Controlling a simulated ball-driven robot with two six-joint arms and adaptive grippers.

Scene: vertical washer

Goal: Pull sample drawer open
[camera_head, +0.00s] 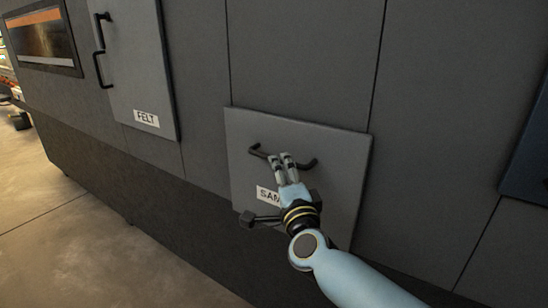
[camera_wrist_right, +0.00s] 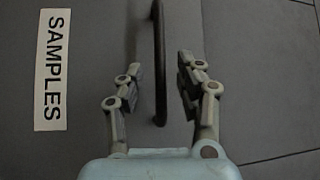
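The sample drawer (camera_head: 340,150) is a grey square front panel low on the machine and looks closed. Its black bar handle (camera_head: 262,151) runs sideways across the upper part. The white label (camera_head: 267,194) is partly covered by my arm; in the right wrist view the label (camera_wrist_right: 48,70) reads SAMPLES. My right gripper (camera_head: 281,158) is at the middle of the handle. In the right wrist view the handle (camera_wrist_right: 159,60) passes between the two open fingers of the gripper (camera_wrist_right: 158,78), with a gap on each side. My left gripper is not in view.
A taller panel labelled FELT (camera_head: 146,118) with a black handle (camera_head: 101,50) is at the upper left. A window (camera_head: 43,40) is farther left. Open floor (camera_head: 70,240) lies at the lower left. A dark blue part (camera_head: 530,160) is at the right edge.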

